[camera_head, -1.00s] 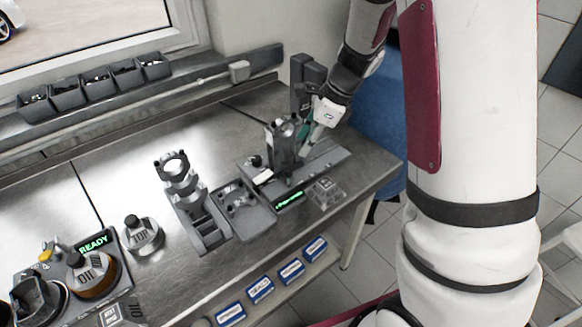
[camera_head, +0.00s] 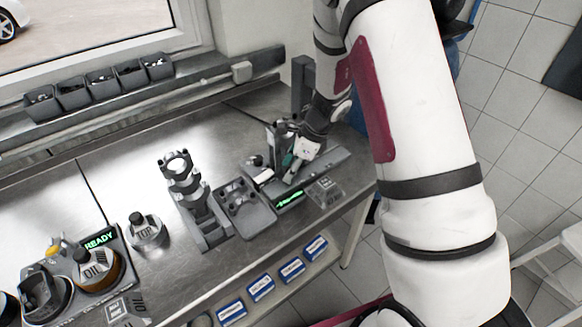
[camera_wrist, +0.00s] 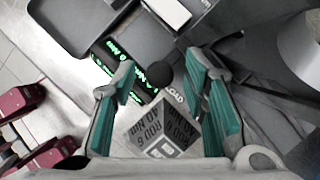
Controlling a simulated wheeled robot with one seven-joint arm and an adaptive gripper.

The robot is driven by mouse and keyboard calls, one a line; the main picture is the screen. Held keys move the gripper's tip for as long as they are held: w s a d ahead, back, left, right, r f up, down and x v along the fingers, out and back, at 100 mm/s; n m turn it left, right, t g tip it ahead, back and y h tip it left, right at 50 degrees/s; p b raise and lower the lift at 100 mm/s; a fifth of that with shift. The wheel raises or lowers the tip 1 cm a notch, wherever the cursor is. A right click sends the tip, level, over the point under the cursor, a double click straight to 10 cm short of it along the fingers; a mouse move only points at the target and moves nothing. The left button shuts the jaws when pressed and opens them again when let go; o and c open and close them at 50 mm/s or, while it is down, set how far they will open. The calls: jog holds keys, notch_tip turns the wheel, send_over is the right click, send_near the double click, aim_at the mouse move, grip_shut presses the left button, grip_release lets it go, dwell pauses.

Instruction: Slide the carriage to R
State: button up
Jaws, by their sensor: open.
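The station with the sliding carriage stands at the right end of the bench in the head view, with a grey base (camera_head: 327,164) and a green-lit display (camera_head: 289,199). A dark upright part, seemingly the carriage (camera_head: 271,139), stands on it, partly hidden by my gripper. My gripper (camera_head: 291,164) is low over the station, its teal fingers apart. In the wrist view my gripper (camera_wrist: 163,82) is open, and a dark round knob (camera_wrist: 164,74) shows between the fingertips. I cannot tell whether a finger touches it. No R mark is readable.
A labelled block (camera_wrist: 163,130) reading "ROD 6 40 Nm" sits beside the display. A grey tray (camera_head: 247,221) and a rod stand (camera_head: 207,229) are left of the station. A dark post (camera_head: 303,82) rises behind.

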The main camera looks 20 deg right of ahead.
grip_shut()
jog(key=shift+w+d+b, duration=0.45)
jog(key=shift+d+b, duration=0.1)
jog(key=shift+d, duration=0.8)
jog(key=shift+w+d+b, duration=0.5)
jog(key=shift+d+b, duration=0.05)
jog(key=shift+d, duration=0.85)
jog(key=shift+w+d+b, duration=0.45)
jog(key=shift+d+b, duration=0.1)
jog(key=shift+d, duration=0.8)
grip_release()
jog(key=v, duration=1.2)
jog(key=shift+s, duration=0.1)
